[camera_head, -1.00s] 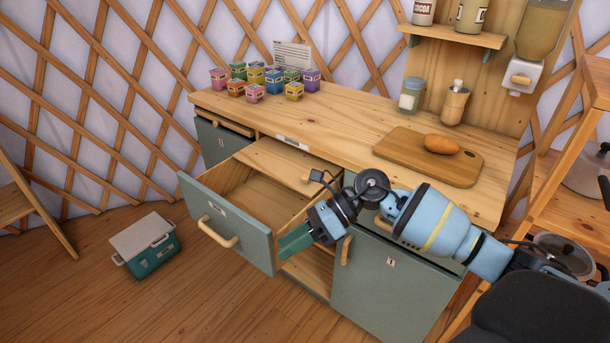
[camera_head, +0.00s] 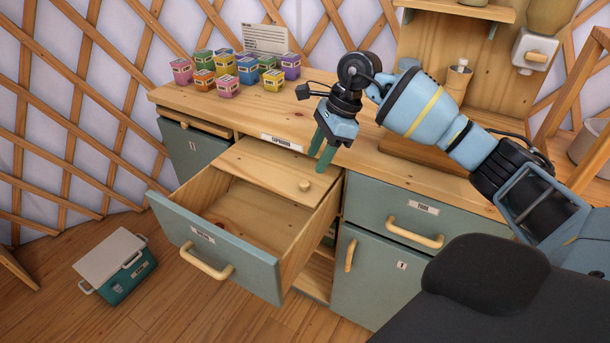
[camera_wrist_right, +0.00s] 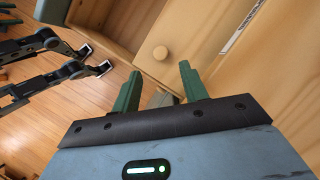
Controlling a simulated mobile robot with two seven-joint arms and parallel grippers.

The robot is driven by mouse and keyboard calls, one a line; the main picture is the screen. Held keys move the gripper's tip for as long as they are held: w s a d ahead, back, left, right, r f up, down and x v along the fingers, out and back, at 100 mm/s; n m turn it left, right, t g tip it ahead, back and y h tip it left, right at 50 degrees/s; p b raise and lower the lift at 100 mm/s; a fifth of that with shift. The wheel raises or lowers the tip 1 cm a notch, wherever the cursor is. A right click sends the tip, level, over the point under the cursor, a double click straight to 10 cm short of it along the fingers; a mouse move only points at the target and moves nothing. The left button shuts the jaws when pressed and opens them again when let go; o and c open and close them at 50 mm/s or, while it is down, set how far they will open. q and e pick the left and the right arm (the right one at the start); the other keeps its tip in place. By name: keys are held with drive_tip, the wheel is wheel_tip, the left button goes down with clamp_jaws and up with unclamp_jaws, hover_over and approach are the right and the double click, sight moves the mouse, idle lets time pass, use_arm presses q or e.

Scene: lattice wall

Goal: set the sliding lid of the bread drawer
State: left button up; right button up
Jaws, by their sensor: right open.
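The bread drawer (camera_head: 216,248) is pulled out of the counter, with its front part uncovered and its inside visibly empty. The sliding lid (camera_head: 262,166), a flat wooden panel with a round knob (camera_head: 305,186), covers the rear part of the drawer. The knob also shows in the right wrist view (camera_wrist_right: 160,53), just beyond the fingertips. My right gripper (camera_head: 319,162) is open, its green fingers pointing down above the lid's right end, close to the knob but not around it. It also shows in the right wrist view (camera_wrist_right: 160,83).
Several coloured boxes (camera_head: 227,86) and a card stand on the counter's back left. A cutting board (camera_head: 405,148) lies partly behind my right arm. Closed drawers and doors (camera_head: 387,277) are to the right. A cool box (camera_head: 115,262) sits on the floor at left.

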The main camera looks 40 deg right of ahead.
sight(304, 182)
drive_tip(key=shift+x, duration=3.55)
clamp_jaws()
drive_tip(key=shift+r, duration=0.1)
